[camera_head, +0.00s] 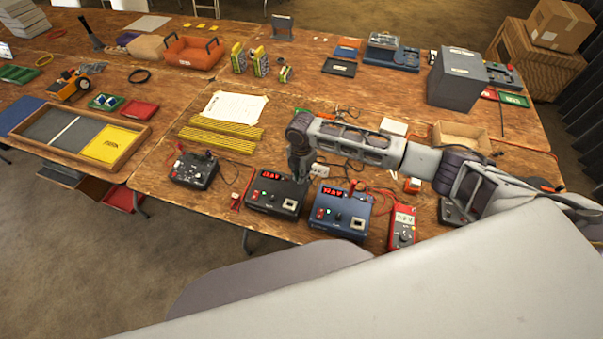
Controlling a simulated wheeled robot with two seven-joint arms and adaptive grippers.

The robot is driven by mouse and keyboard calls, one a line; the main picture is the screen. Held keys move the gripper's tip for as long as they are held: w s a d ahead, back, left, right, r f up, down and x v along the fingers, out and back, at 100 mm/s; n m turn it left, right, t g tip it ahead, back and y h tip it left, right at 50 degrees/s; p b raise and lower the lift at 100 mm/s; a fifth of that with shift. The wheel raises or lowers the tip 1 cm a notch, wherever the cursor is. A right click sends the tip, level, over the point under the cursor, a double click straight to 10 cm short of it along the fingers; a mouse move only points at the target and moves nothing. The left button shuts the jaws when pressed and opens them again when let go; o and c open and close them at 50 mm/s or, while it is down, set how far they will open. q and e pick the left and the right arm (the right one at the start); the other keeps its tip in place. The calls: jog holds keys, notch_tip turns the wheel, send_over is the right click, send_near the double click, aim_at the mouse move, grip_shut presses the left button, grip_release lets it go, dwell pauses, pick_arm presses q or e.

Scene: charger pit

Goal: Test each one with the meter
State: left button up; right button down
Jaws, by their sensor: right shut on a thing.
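My right gripper (299,171) points down over the black box with a red display (262,199), close to the blue box with a red display (338,226). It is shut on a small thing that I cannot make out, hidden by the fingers. The red handheld meter (402,231) lies at the front edge, right of the blue box. A black unit with knobs and leads (194,172) stands left of the black box. My left gripper is not in view.
Yellow strips (220,134) and a white paper (235,107) lie behind the boxes. Loose cables run around them. A wooden tray (142,150) is at left, a grey box (455,80) at back right. An orange bin (193,55) and yellow-green packs (260,63) stand at the back.

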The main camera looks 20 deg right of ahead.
jog(key=shift+f, duration=0.2)
dwell(0.3)
jog(key=c, duration=1.5)
grip_release()
jog(key=shift+o, duration=0.7)
jog(key=shift+o, duration=1.1)
jog(key=shift+r, duration=0.15)
jog(key=shift+r+p, duration=1.25)
jog(key=shift+p, duration=0.25)
jog(key=shift+r, duration=2.4)
